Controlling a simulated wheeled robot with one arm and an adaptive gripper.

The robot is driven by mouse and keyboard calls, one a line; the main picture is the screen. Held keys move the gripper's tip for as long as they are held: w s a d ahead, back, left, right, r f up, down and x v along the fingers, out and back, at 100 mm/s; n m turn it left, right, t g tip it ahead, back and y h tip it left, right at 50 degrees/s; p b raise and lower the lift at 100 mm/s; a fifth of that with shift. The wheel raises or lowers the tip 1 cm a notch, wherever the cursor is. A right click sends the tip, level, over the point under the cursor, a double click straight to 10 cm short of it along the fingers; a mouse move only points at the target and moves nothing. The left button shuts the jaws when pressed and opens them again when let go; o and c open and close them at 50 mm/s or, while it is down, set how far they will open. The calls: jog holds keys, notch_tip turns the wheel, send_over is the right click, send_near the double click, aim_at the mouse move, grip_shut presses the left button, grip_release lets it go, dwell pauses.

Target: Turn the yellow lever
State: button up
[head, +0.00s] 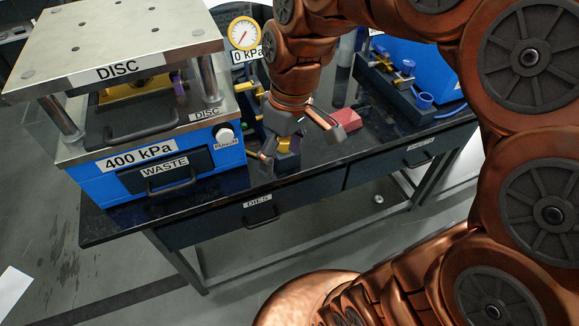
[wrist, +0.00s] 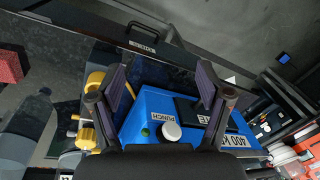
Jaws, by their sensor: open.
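My gripper (head: 301,146) is open and empty, pointing down beside the right side of the blue press (head: 170,168). A yellow part (head: 291,144) shows between and behind its fingers in the head view, partly hidden. In the wrist view my gripper (wrist: 163,78) has its fingers spread over the press's front corner. A yellow rounded piece (wrist: 95,82) lies just left of the left finger, and a ribbed yellow knob (wrist: 86,137) sits below it. I cannot tell which of these yellow parts is the lever, or whether a finger touches one.
The press has a white PUNCH button (head: 224,135) and a WASTE drawer (head: 165,175). A gauge (head: 244,33) reading 0 kPa stands behind. A red block (head: 347,119) lies right of my gripper on the dark bench (head: 300,178). Floor in front is clear.

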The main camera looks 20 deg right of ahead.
jog(key=shift+s+d+f+m+h, duration=0.1)
jog(key=shift+s+f+m+h, duration=0.15)
jog(key=shift+s, duration=0.4)
jog(key=shift+s+d+f+m+h, duration=0.15)
jog(key=shift+s+f, duration=0.15)
jog(key=shift+s, duration=0.35)
jog(key=shift+a, duration=0.1)
jog(key=s+d+f+m, duration=0.1)
jog(key=s+f+m, duration=0.1)
jog(key=s, duration=0.4)
jog(key=s+d+f+m+g+h, duration=0.1)
jog(key=s+d+f+m, duration=0.1)
jog(key=s, duration=0.5)
jog(key=shift+m, duration=0.4)
jog(key=shift+f, duration=0.1)
jog(key=shift+c, duration=0.2)
dwell(0.8)
